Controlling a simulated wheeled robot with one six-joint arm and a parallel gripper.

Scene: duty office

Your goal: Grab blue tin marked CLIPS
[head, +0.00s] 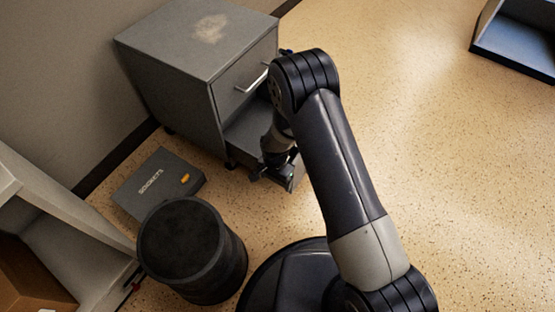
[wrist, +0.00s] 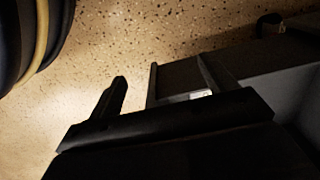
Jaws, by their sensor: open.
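No blue tin marked CLIPS can be made out in either view. My gripper (head: 270,172) is low at the front of the open lower drawer (head: 246,138) of a grey cabinet. My arm hides part of that drawer and its contents. In the wrist view my gripper (wrist: 160,70) is open, with nothing seen between its two dark fingers. The drawer (wrist: 180,76) shows just beyond it, in shadow. A small pale patch (wrist: 201,94) shows low by the drawer, partly hidden by my gripper; I cannot tell what it is.
The grey cabinet (head: 200,45) stands against the wall, its upper drawer (head: 240,85) shut. A dark case marked SOCKETS (head: 158,183) lies on the floor behind a black bin (head: 185,240). A shelf unit (head: 75,235) is at left. A blue-lined box (head: 520,40) is at far right. Floor at right is clear.

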